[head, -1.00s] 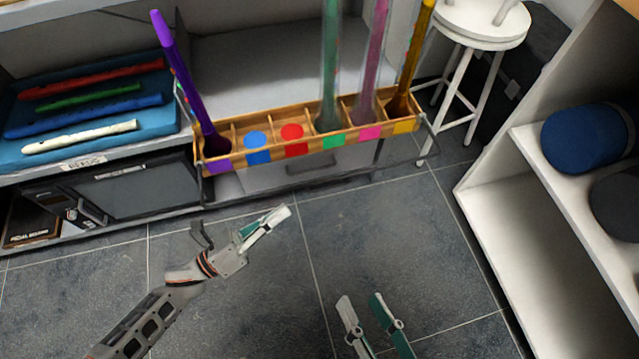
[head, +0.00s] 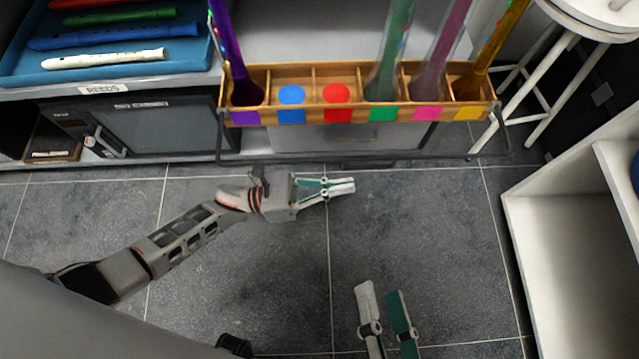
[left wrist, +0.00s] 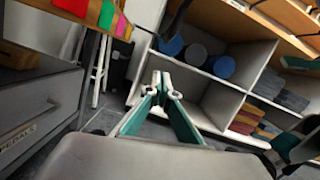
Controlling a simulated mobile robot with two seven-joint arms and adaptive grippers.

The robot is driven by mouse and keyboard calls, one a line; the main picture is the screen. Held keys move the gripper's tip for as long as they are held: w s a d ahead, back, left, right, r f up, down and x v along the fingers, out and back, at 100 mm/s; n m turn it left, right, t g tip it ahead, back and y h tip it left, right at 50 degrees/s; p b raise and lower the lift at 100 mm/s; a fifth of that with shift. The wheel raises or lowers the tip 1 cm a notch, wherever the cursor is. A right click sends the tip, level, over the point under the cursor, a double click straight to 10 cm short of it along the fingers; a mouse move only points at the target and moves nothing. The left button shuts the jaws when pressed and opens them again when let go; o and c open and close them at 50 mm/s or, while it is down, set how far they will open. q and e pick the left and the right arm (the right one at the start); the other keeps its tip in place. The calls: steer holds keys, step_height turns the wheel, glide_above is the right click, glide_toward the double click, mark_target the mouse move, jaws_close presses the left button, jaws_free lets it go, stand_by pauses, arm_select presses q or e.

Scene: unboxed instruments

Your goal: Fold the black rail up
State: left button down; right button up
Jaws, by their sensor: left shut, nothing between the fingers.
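The black rail (head: 460,155) is a thin dark bar. It hangs low along the front of the wooden holder (head: 490,108), with a side arm at each end. My left gripper (head: 350,186) is shut and empty. In the head view it is just below the middle of the rail, apart from it in the picture; the height gap is hard to judge. Its closed fingertips also show in the left wrist view (left wrist: 160,80). My right gripper (head: 380,291) is open and empty over the floor, lower in the view. I cannot clearly make out the rail in the left wrist view.
Colored tubes stand in the holder, including a purple one (head: 228,45) at left. A blue tray (head: 20,72) with several recorders is at the upper left. A white stool (head: 545,110) and white shelf (head: 560,230) stand at right. The tiled floor (head: 270,290) is clear.

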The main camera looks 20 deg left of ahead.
arm_select(q)
steer(key=shift+w+d+r, duration=0.2)
steer(key=shift+r, duration=0.5)
steer(key=shift+w+d+r, duration=0.2)
steer(key=shift+r, duration=0.5)
steer(key=shift+w+d+r, duration=0.2)
steer(key=shift+r, duration=0.5)
